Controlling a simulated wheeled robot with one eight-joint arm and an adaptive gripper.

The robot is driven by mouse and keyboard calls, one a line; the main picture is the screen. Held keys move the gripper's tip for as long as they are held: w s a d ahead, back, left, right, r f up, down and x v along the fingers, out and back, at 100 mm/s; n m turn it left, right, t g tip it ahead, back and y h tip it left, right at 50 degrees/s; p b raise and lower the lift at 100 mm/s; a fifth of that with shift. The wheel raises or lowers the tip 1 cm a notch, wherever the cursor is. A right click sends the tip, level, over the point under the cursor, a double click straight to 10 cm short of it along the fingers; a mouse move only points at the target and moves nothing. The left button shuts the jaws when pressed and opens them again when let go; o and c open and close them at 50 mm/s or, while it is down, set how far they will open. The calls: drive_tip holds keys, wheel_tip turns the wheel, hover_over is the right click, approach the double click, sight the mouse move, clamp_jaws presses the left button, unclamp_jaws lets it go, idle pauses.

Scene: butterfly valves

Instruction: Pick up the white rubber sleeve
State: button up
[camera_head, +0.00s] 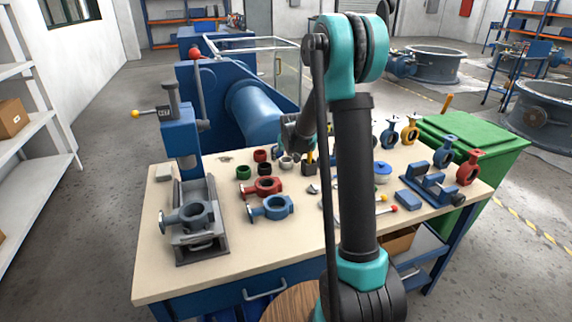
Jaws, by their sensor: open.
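The white rubber sleeve (286,162) appears as a small pale ring among other small rings near the middle of the workbench. My gripper (295,155) is open and points down at the far side of my arm, just above and close beside this pale ring. The fingers are small and dark here. I cannot tell whether they touch the ring or stand around it.
Red (260,156), green (243,173) and black (264,169) rings lie left of the sleeve. A red valve body (263,188) and a blue one (271,208) lie nearer. A blue press (182,140) stands left. My arm hides part of the workbench (232,269).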

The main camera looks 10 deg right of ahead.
sight(286, 160)
drive_tip(key=shift+x, duration=1.75)
drive_tip(key=c, duration=1.2)
